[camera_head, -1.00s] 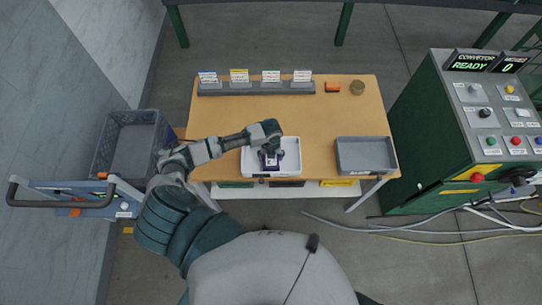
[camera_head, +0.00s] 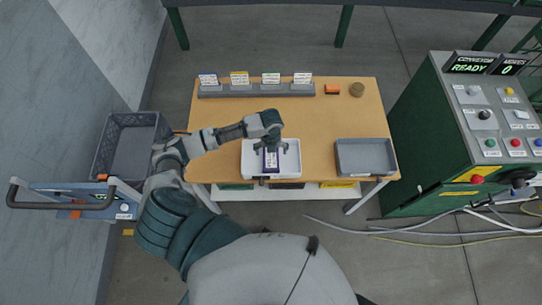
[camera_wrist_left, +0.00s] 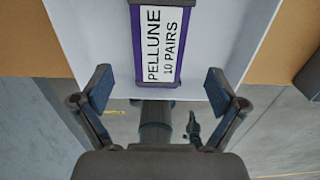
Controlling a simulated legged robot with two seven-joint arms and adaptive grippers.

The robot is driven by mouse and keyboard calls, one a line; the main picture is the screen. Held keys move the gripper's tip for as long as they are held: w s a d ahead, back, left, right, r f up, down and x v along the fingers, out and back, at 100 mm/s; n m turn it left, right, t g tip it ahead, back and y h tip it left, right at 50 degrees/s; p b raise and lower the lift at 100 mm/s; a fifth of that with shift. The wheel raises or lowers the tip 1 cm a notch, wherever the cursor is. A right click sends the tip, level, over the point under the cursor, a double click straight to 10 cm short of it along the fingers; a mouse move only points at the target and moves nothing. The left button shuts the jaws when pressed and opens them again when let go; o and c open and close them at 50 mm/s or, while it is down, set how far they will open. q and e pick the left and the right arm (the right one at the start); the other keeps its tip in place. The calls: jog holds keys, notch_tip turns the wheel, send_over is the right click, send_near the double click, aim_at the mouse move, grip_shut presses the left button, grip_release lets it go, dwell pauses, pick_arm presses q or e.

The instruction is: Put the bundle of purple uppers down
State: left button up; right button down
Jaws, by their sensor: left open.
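The bundle of purple uppers (camera_head: 271,160) lies in the white tray (camera_head: 291,168) near the front of the table. In the left wrist view the bundle (camera_wrist_left: 160,45) shows purple edges and a white label reading "PELLUNE 10 PAIRS". My left gripper (camera_head: 270,148) is above the tray, over the far end of the bundle. In the wrist view its two fingers (camera_wrist_left: 157,90) are spread wide, with nothing between them and clear of the bundle. My right gripper is not in view.
A grey tray (camera_head: 365,156) sits empty at the table's right. A row of labelled card holders (camera_head: 256,88) stands at the back, beside an orange block (camera_head: 332,88) and a round brown item (camera_head: 357,89). A dark crate (camera_head: 131,147) is at left; the green conveyor console (camera_head: 460,140) is at right.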

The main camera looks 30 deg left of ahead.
aim_at(271, 157)
pick_arm(q)
notch_tip(271, 157, up, 5)
jog(key=shift+r, duration=0.1)
dwell(0.6)
